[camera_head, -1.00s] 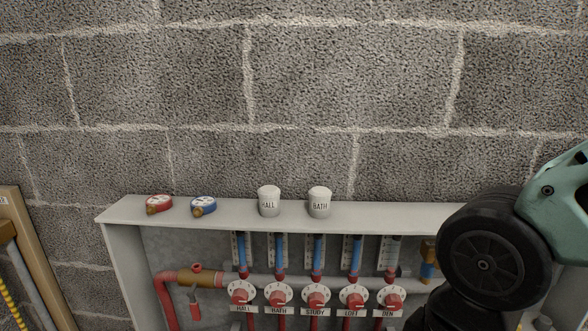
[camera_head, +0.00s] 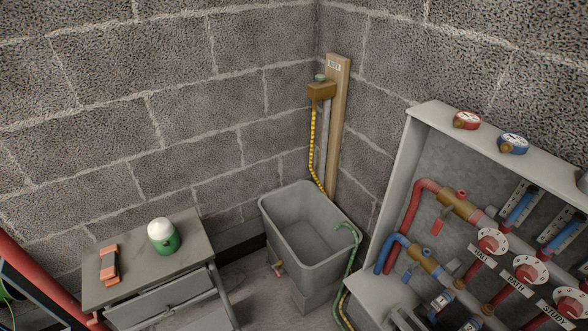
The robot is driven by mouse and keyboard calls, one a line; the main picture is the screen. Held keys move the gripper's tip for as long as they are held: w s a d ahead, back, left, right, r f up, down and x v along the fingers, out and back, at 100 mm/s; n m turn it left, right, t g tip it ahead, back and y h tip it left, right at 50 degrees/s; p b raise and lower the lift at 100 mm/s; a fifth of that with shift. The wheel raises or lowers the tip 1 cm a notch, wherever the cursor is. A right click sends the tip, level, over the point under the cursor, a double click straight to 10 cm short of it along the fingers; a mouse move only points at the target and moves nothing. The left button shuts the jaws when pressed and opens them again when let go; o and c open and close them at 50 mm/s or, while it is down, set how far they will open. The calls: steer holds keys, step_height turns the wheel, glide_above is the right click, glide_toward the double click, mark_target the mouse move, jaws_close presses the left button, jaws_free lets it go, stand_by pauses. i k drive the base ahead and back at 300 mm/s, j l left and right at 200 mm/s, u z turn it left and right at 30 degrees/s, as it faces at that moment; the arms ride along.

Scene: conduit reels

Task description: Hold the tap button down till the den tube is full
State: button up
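A brass tap (camera_head: 321,92) with a green button (camera_head: 320,77) on top is mounted on a wooden board (camera_head: 338,130) in the wall corner. A yellow hose (camera_head: 313,150) runs down from it behind the grey tub. The manifold cabinet (camera_head: 400,170) is at the right. Two sight tubes with blue in them show there, one (camera_head: 520,208) above the other (camera_head: 563,232) in the picture. Red knobs labelled HALL (camera_head: 490,241), BATH (camera_head: 528,270) and STUDY (camera_head: 568,301) show below. The den tube is outside this view. My gripper is not in view.
A grey tub (camera_head: 285,235) stands below the tap, with a green hose (camera_head: 350,250) over its rim. Red (camera_head: 466,120) and blue (camera_head: 513,143) gauges sit on the cabinet top.

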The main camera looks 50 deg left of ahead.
mark_target(321, 77)
steer(key=u, duration=1.4)
